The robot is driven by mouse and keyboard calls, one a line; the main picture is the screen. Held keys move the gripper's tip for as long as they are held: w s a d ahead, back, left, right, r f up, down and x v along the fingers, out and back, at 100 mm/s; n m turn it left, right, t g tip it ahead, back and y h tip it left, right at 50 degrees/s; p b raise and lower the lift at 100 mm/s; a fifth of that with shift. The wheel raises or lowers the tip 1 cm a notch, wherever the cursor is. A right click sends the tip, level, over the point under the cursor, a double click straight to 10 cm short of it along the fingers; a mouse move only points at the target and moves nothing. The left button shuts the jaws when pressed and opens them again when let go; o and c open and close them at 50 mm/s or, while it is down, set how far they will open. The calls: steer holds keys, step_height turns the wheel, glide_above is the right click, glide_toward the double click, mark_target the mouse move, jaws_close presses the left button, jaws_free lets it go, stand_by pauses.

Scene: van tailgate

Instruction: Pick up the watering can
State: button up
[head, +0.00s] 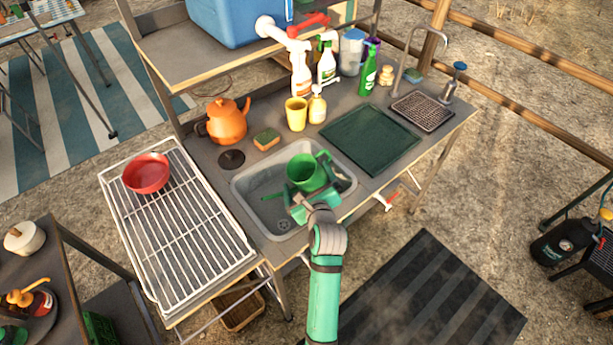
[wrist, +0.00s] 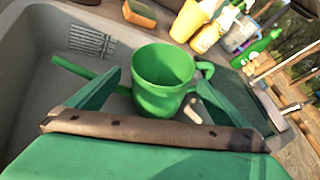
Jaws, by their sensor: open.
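The green watering can (head: 306,172) stands in the grey sink basin (head: 250,188), towards its right side. In the wrist view the green can (wrist: 160,82) is upright, with its spout pointing left and its handle on the right. My gripper (head: 302,205) is at the front of the basin, just in front of the can. In the wrist view my gripper (wrist: 155,95) is open, one finger to each side of the can's lower part. I cannot tell whether the fingers touch it. The can's base is partly hidden by my gripper.
An orange kettle (head: 227,121), a sponge (head: 266,139), a yellow cup (head: 296,114) and several bottles stand behind the basin. A dark green board (head: 370,140) lies to the right. A wire rack (head: 175,235) with a red bowl (head: 146,173) is on the left.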

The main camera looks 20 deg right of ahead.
mark_target(302, 163)
steer(key=shift+r+x, duration=0.2)
steer(key=shift+x, duration=1.75)
steer(key=shift+w, duration=0.1)
steer(key=shift+c, duration=0.7)
steer(key=c, duration=1.2)
steer(key=shift+r, duration=0.1)
